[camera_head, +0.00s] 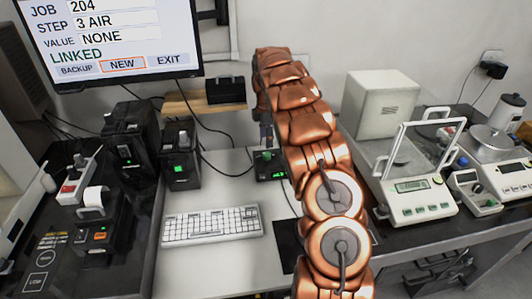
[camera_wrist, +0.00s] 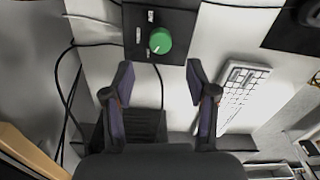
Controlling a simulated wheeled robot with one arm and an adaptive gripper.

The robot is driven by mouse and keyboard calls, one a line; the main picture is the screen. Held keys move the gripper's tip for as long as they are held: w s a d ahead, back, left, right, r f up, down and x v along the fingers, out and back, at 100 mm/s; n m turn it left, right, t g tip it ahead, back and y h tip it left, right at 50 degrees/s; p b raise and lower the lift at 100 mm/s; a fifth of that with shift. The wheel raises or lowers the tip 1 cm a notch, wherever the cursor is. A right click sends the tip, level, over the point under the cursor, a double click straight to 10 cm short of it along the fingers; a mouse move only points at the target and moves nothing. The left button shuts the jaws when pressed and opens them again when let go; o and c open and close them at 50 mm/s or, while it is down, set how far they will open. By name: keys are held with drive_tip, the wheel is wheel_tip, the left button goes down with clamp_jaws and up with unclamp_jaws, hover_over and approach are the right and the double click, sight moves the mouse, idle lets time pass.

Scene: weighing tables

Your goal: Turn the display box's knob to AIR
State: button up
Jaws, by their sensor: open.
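The display box (camera_head: 267,174) is a small black box with green lit digits, behind the keyboard and partly covered by my arm in the head view. In the wrist view a black box (camera_wrist: 180,22) at the top carries a round green knob (camera_wrist: 161,41) with small white labels around it. The labels are too small to read, and I cannot tell which one the knob points at. My gripper (camera_wrist: 158,80) is open and empty, its two fingers apart below the knob in the picture, not touching it. In the head view my arm mostly hides the gripper.
The monitor (camera_head: 121,42) reads STEP 3 AIR, VALUE NONE, LINKED. A white keyboard (camera_head: 211,225) lies in front of the display box. Black devices (camera_head: 179,153) stand at left; a glass-shielded balance (camera_head: 418,198) stands at right. Cables run across the white table.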

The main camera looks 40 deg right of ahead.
sight(266, 154)
drive_tip(key=shift+f+p, duration=0.9)
drive_tip(key=shift+f, duration=2.7)
clamp_jaws()
